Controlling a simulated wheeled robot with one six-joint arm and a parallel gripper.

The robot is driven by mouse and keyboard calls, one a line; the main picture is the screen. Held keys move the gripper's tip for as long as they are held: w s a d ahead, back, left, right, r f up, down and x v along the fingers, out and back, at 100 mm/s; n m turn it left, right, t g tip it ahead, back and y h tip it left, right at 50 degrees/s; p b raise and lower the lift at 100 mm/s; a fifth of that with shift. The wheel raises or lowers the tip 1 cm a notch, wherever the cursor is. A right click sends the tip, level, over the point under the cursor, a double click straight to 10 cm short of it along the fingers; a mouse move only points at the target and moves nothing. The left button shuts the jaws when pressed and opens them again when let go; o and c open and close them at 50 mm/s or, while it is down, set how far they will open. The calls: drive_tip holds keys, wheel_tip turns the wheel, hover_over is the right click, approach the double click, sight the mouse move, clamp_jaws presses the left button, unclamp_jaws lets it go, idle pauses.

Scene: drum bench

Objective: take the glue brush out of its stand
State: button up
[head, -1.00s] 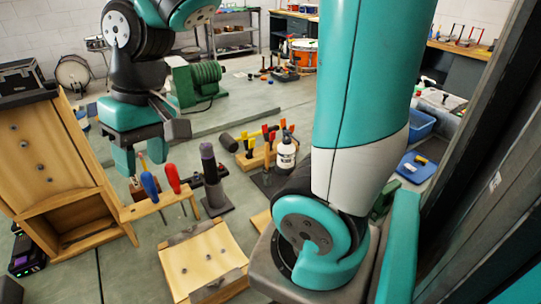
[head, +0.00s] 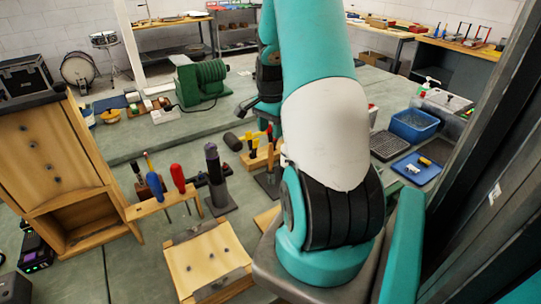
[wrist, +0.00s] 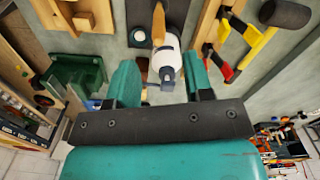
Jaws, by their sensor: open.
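The glue brush (wrist: 158,24), with a pale wooden handle, stands over a dark stand plate (wrist: 139,18) in the wrist view. A white bottle (wrist: 168,58) with a dark cap is right beside it and hides part of its lower end. In the head view the stand's dark base (head: 268,184) shows left of my arm, which hides the bottle. My gripper (wrist: 160,72) is open and empty, its teal fingers spread either side of the bottle in the wrist picture. The brush lies beyond the fingertips. I cannot tell the gap in depth. The fingers are hidden in the head view.
A wooden rack (wrist: 212,28) with red and yellow clamps (wrist: 222,66) stands close right of the brush. A dark mallet head (wrist: 286,14) lies beyond. In the head view, a screwdriver rack (head: 150,208) and dark post (head: 213,170) stand left.

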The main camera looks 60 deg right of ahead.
sight(270, 162)
wheel_tip(270, 162, down, 9)
drive_tip(key=p, duration=0.3)
drive_tip(key=shift+a, duration=0.1)
clamp_jaws()
